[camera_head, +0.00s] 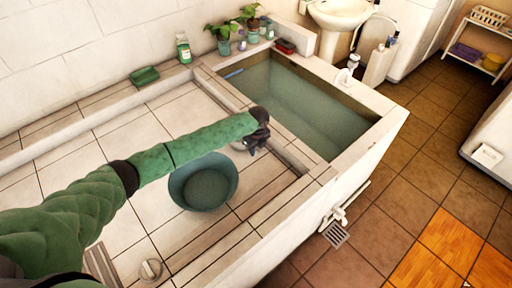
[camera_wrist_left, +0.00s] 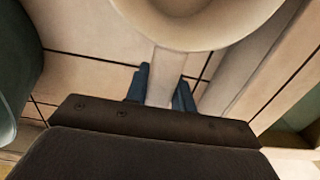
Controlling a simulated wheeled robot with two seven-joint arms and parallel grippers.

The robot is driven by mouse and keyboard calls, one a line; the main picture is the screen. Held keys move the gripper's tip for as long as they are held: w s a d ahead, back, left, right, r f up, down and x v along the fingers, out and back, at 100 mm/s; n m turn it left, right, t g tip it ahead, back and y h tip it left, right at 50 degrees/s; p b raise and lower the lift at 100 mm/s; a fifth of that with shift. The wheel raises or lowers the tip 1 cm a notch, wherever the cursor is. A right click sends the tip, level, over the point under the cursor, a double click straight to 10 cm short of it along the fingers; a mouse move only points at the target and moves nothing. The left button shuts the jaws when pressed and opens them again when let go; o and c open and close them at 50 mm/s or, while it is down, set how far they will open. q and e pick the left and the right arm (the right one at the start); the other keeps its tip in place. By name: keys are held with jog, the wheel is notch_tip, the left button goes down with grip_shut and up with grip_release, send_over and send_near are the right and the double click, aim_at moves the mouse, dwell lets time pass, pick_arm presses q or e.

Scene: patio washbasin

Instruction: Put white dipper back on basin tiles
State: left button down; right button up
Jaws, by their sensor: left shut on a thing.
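My left gripper (camera_head: 252,146) reaches over the tiled basin floor and is shut on the handle of the white dipper (camera_wrist_left: 165,72). In the left wrist view, the blue fingers sit on both sides of the handle, and the round cup is beyond them, cut off by the top edge. In the head view the dipper (camera_head: 239,146) is mostly hidden by the gripper, low by the ledge. I cannot tell whether it touches the tiles (camera_head: 150,130). My right gripper is not in view.
A dark green tub (camera_head: 203,182) stands close beside the gripper on the tiles. A water-filled trough (camera_head: 300,100) lies to the right behind a low ledge. Bottles (camera_head: 184,50), a green soap dish (camera_head: 144,76) and plants line the back edge. Tiles to the left are clear.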

pick_arm(q)
jog(key=shift+f, duration=0.3)
jog(key=c, duration=1.2)
grip_release()
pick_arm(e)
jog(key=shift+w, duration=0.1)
pick_arm(q)
jog(key=shift+r, duration=0.15)
jog(key=shift+r, duration=0.1)
jog(key=r+b, duration=0.2)
jog(key=r, duration=0.3)
jog(key=r+b, duration=0.2)
jog(key=r, duration=0.3)
jog(key=shift+s+d+r, duration=0.1)
jog(key=shift+d+r, duration=0.1)
jog(key=shift+r, duration=0.1)
jog(key=shift+s+r, duration=0.1)
jog(key=shift+r, duration=0.55)
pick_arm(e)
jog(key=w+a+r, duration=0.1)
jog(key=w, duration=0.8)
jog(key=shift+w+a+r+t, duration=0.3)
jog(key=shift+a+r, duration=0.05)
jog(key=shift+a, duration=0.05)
pick_arm(q)
jog(key=shift+f, duration=0.1)
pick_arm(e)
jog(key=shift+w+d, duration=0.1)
